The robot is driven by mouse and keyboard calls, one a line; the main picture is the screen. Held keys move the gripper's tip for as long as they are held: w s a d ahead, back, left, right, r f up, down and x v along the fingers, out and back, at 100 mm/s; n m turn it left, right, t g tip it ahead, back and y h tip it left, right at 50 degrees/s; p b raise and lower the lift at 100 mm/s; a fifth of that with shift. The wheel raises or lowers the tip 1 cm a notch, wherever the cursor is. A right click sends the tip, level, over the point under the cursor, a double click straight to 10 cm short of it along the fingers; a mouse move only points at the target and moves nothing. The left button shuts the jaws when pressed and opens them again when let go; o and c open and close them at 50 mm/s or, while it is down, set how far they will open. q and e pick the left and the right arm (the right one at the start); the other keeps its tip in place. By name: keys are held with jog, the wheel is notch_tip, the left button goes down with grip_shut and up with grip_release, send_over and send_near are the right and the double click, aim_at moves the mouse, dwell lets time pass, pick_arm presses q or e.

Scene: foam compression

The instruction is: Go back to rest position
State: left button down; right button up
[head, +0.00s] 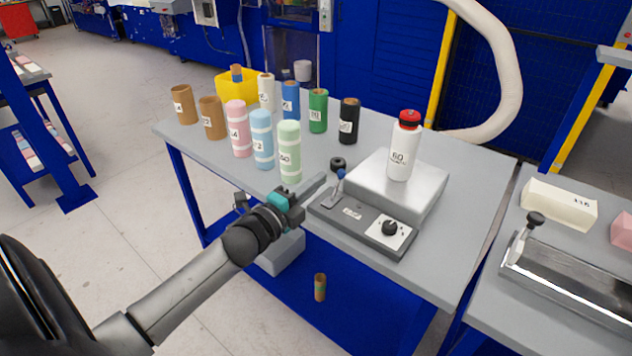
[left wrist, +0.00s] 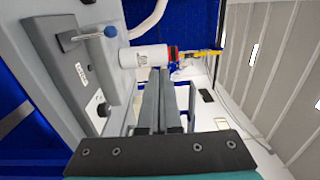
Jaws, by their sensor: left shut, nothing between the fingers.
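My left gripper (head: 312,188) is shut and empty, just above the front edge of the grey table (head: 460,240), beside the control panel. In the left wrist view its two fingers (left wrist: 162,100) lie together with nothing between them. A white bottle with a red cap (head: 403,150) stands upright on the metal block (head: 372,190); it also shows in the left wrist view (left wrist: 142,57). The control panel (head: 340,222) has a blue-tipped lever (head: 340,176) and a black knob (head: 389,228). My right gripper is not in view.
Several foam rolls, including a light green one (head: 289,155), a pink one (head: 238,130) and a black one (head: 348,122), stand on the table's left side. A yellow bin (head: 233,88) is behind them. A second table (head: 490,310) at right holds a cream block (head: 558,205).

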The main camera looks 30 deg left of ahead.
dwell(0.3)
pick_arm(q)
jog(key=s+d+f+n+g+y+b, duration=0.1)
jog(key=s+f+n+g+b, duration=0.3)
jog(key=f, duration=0.9)
jog(key=s+f+n+g+y+p, duration=0.1)
jog(key=s+f+n+g, duration=0.15)
jog(key=s+f, duration=0.7)
jog(key=s+d+f+n+g+y+b, duration=0.1)
jog(key=s+f+n+g+b, duration=0.2)
jog(key=f, duration=1.3)
jog(key=s+d+f+n+g, duration=0.2)
jog(key=s+f, duration=0.4)
jog(key=s, duration=0.3)
jog(key=s+d+f+n+g+h+b, duration=0.1)
jog(key=s+d+f, duration=0.4)
jog(key=s, duration=0.5)
jog(key=s+d+f+n+g+b, duration=0.1)
jog(key=s+d+f+n+g, duration=0.3)
jog(key=s+f, duration=0.3)
jog(key=shift+s+f+g, duration=0.35)
jog(key=shift+s+g, duration=0.1)
jog(key=shift+s, duration=0.7)
jog(key=c, duration=1.6)
grip_release()
